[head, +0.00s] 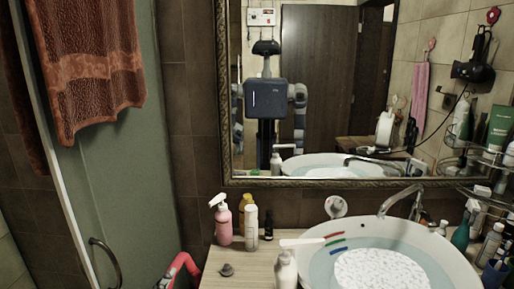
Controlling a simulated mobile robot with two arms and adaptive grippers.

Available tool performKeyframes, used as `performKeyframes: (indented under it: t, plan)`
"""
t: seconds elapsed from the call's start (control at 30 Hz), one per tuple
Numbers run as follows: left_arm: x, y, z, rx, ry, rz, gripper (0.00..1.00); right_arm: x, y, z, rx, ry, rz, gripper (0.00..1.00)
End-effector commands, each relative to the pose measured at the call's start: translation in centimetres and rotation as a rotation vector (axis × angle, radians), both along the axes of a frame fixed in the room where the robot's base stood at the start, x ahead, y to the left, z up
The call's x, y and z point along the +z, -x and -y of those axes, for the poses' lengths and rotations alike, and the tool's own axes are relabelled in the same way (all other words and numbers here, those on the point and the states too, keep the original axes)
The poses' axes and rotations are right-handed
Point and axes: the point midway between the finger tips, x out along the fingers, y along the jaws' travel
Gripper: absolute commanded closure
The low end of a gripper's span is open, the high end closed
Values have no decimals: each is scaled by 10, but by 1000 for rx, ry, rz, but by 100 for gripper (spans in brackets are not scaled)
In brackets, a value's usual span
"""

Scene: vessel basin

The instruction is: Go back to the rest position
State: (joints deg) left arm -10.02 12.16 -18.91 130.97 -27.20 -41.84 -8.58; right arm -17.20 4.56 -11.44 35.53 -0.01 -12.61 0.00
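Neither of my grippers shows directly in the head view. The mirror (340,85) shows a reflection of my dark body with an arm hanging at each side. Its hands are too small or hidden to tell their state. The white round basin (465,262) holds water and a white, textured round patch (390,270). Red, green and blue sticks (337,244) lie at its left inner side.
On the wooden counter (222,257) stand a pink spray bottle (223,225), a cream bottle (251,228) and a white pump bottle (285,270). A faucet (405,200) arches over the basin. Several bottles crowd the right. A towel (90,65) hangs left.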

Motion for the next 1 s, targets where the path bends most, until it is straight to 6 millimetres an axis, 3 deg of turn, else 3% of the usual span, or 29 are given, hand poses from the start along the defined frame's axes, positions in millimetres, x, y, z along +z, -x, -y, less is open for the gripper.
performKeyframes:
  t: [0.03,0.1,0.2,0.4,0.6,0.87,1.0]
  plan:
    - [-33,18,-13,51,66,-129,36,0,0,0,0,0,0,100]
    - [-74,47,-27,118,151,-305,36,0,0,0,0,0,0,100]
    - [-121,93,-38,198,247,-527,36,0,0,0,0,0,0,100]
    - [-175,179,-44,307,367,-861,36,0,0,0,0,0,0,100]
    - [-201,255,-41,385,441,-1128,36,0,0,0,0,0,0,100]
    - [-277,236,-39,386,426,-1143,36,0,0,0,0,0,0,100]
    - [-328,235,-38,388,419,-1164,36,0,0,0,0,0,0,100]
